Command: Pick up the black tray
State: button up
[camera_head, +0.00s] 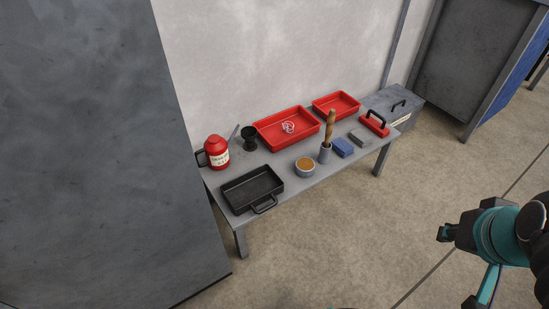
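The black tray (244,193) sits on the near left end of a grey table (283,199). It looks empty, and a black handle loop sticks out at its near right side. My gripper (456,266) is at the lower right of the picture, well to the right of the table and apart from the tray. Its two teal and dark fingers are spread wide with nothing seen between them. Part of my arm is cut off by the right edge.
A red jug (216,153) and a black cup (249,138) stand behind the tray. A tin (305,168), a grey holder (325,153), a blue block (343,147) and red trays (335,102) lie rightward. A dark grey panel (90,150) rises at left. Floor before the table is clear.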

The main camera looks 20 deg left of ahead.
aim_at(242, 194)
jog(key=i, duration=2.25)
jog(key=u, duration=5.15)
